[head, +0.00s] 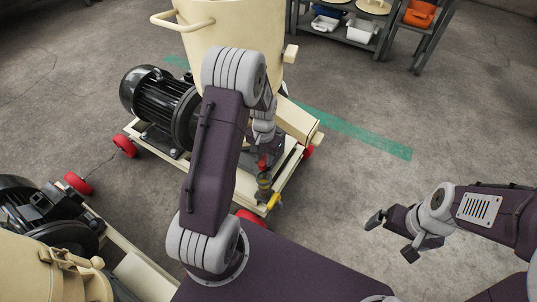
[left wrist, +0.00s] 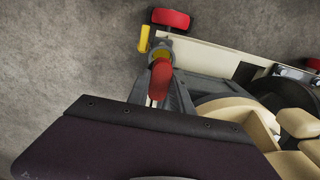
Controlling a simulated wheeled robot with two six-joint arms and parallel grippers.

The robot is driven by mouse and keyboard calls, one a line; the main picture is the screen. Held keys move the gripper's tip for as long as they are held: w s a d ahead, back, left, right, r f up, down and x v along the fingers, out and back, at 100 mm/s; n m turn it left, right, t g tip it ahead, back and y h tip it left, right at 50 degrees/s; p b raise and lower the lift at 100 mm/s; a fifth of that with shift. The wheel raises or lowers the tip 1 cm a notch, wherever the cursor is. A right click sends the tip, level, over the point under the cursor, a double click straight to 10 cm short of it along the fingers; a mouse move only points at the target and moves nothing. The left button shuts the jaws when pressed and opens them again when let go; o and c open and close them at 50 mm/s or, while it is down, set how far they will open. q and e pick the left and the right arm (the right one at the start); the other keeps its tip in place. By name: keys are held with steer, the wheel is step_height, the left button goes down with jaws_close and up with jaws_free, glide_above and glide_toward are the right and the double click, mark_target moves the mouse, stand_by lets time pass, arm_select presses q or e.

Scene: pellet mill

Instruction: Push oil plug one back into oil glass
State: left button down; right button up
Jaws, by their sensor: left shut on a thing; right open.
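The red oil plug (head: 262,163) is between the fingers of my left gripper (head: 264,158), which is shut on it, at the near end of the cream mill frame. In the left wrist view the red plug (left wrist: 160,78) sticks out beyond the gripper fingers (left wrist: 162,92). The oil glass (head: 264,183), with amber-yellow contents, is just below the plug. In the left wrist view the glass (left wrist: 160,50) lies right beyond the plug's tip. I cannot tell whether plug and glass touch. My right gripper (head: 391,238) is open and empty over the floor at the right.
The cream mill (head: 225,25) stands on a wheeled frame with a black motor (head: 155,92). A yellow part (head: 273,201) is close to the glass. A second machine (head: 40,255) is at lower left. Shelves with bins (head: 360,28) stand behind. The floor at right is clear.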

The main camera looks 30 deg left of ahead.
arm_select(q)
steer(key=shift+s+a, duration=0.15)
steer(key=shift+a, duration=0.1)
steer(key=shift+r+p, duration=0.1)
steer(key=shift+p, duration=0.25)
steer(key=shift+f+b, duration=1.65)
steer(key=shift+f, duration=1.55)
steer(key=shift+p, duration=0.45)
steer(key=shift+f, duration=0.65)
steer(key=shift+f, duration=0.1)
steer(key=shift+f, duration=0.35)
